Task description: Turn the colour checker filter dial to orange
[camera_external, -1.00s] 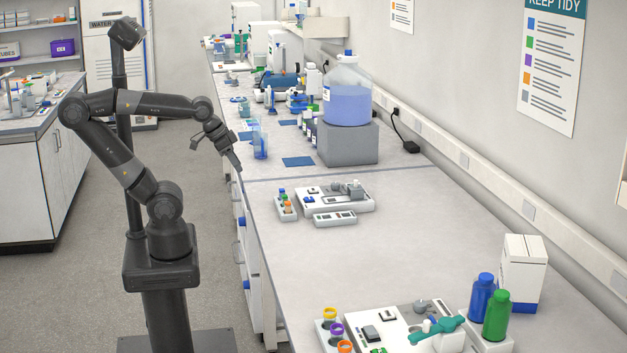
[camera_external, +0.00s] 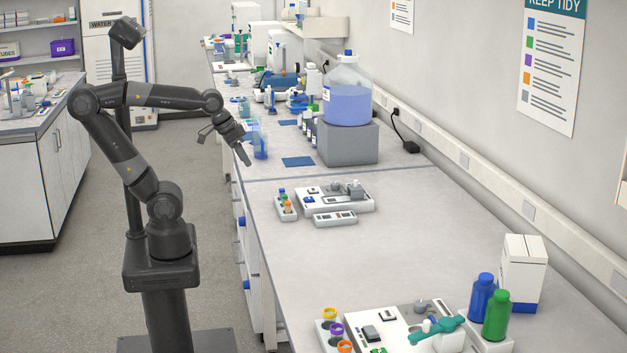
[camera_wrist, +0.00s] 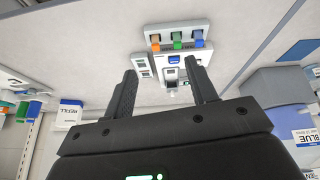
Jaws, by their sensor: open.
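A white bench unit (camera_external: 318,200), which looks like the colour checker, lies on the near part of the long bench. It has a blue button and raised grey parts on top; I cannot tell which is the filter dial or what colour it is set to. The unit also shows in the wrist view (camera_wrist: 187,58), beyond my fingertips. A small rack (camera_external: 287,211) with blue, green and orange caps stands at its left. My gripper (camera_external: 247,152) is open and empty, above the bench's left edge, apart from the unit; its two fingers show in the wrist view (camera_wrist: 162,69).
A pale strip box (camera_external: 335,219) lies before the unit. A blue-liquid carboy (camera_external: 347,95) on a grey block (camera_external: 348,145) stands behind it. A second white unit (camera_external: 395,333), with coloured vials and a teal tool, is at the front. Bare bench lies between the two units.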

